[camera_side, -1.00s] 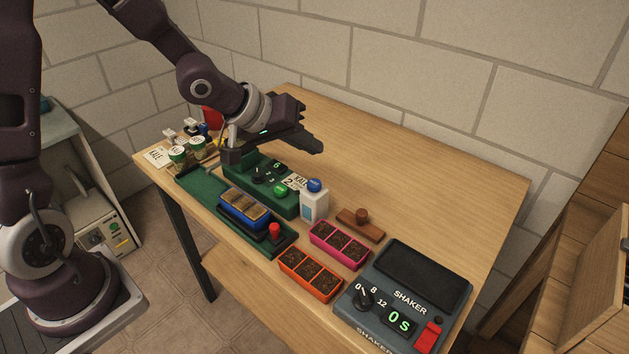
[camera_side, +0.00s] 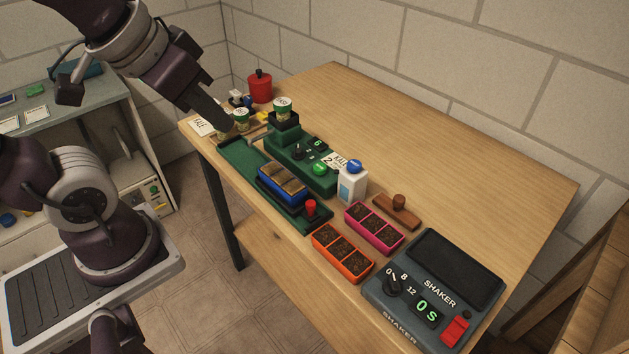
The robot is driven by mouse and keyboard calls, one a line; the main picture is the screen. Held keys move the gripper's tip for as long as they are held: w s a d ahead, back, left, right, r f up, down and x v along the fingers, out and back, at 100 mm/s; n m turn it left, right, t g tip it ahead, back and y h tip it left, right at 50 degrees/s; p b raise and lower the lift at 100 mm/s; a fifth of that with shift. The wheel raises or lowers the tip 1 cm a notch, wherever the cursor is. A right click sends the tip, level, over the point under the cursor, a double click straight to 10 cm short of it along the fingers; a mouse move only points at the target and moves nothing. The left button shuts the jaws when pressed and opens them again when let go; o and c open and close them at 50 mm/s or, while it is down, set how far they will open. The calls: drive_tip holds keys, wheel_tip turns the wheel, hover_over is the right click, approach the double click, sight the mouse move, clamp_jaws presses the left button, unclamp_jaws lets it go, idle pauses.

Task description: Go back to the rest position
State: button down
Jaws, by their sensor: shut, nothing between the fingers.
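My gripper (camera_side: 215,117) is shut and empty, pointing down to the right above the left end of the table. Its tip overlaps the area left of a green-lidded KALE jar (camera_side: 241,119); I cannot tell the exact gap. Another KALE jar (camera_side: 283,106) stands upright in the dark holder on the green seeder machine (camera_side: 317,177), apart from my gripper. A blue tray of brown cells (camera_side: 283,183) sits on the green track in front of the machine.
An orange tray (camera_side: 342,253), a magenta tray (camera_side: 374,228), a white blue-capped bottle (camera_side: 352,184), a wooden tamper (camera_side: 397,208) and a shaker reading 0 s (camera_side: 432,287) stand on the table (camera_side: 440,145). A red can (camera_side: 260,87) is at the back left. The table's back right is clear.

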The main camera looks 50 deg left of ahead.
drive_tip(key=shift+m+g+h, duration=0.3)
drive_tip(key=shift+m+h, duration=0.2)
drive_tip(key=s, duration=0.2)
drive_tip(key=s+d, duration=0.1)
drive_tip(key=s, duration=0.1)
drive_tip(key=shift+s+d, duration=0.1)
drive_tip(key=shift+s, duration=0.2)
idle(0.5)
